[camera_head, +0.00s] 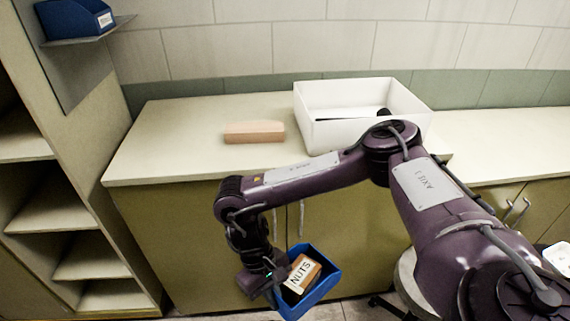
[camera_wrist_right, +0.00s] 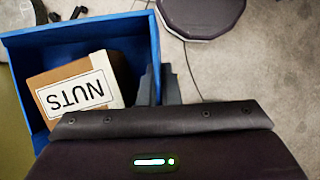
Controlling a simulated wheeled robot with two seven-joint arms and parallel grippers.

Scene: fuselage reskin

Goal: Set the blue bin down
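The blue bin (camera_head: 325,287) hangs low in front of the cabinet, near the floor, and is tilted in the head view. A brown box labelled NUTS (camera_head: 302,274) lies inside it. My right gripper (camera_head: 279,277) is at the bin's left side in the head view. In the right wrist view, the dark fingers (camera_wrist_right: 160,88) are closed on one side wall of the blue bin (camera_wrist_right: 75,36), with the NUTS box (camera_wrist_right: 80,92) inside. The fingertips are partly hidden by the gripper body. My left gripper is not in view.
The counter (camera_head: 180,128) holds a wooden block (camera_head: 254,132) and a white open tub (camera_head: 352,136) with a dark item inside. Free counter surface lies left of the block. Another blue bin (camera_head: 68,20) sits on a wall shelf. A round stool (camera_wrist_right: 203,14) stands on the floor.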

